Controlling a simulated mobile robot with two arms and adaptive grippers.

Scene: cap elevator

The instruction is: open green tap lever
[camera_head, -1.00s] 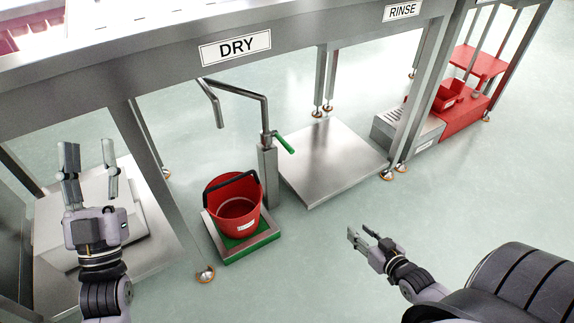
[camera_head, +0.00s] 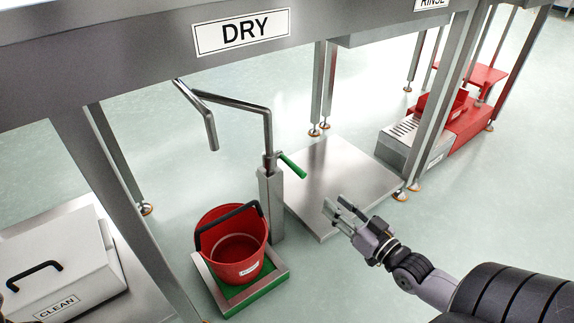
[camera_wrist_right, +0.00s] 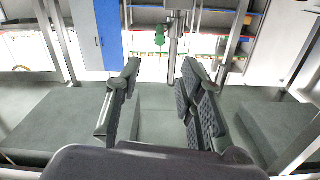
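The green tap lever (camera_head: 292,166) sticks out to the right from the top of a short metal post (camera_head: 271,203), at the foot of a bent metal spout pipe (camera_head: 240,105). In the right wrist view the green lever (camera_wrist_right: 160,35) shows ahead, beyond and above the fingertips. My right gripper (camera_head: 338,208) is open and empty, to the lower right of the lever and apart from it. Its two spread fingers also show in the right wrist view (camera_wrist_right: 162,78). My left gripper is out of the head view.
A red bucket (camera_head: 234,245) stands on a green-and-metal base (camera_head: 276,282) left of the post. A low metal platform (camera_head: 325,155) lies behind my right gripper. Table legs (camera_head: 443,105) stand to the right. A white CLEAN box (camera_head: 75,265) is at lower left. The front floor is open.

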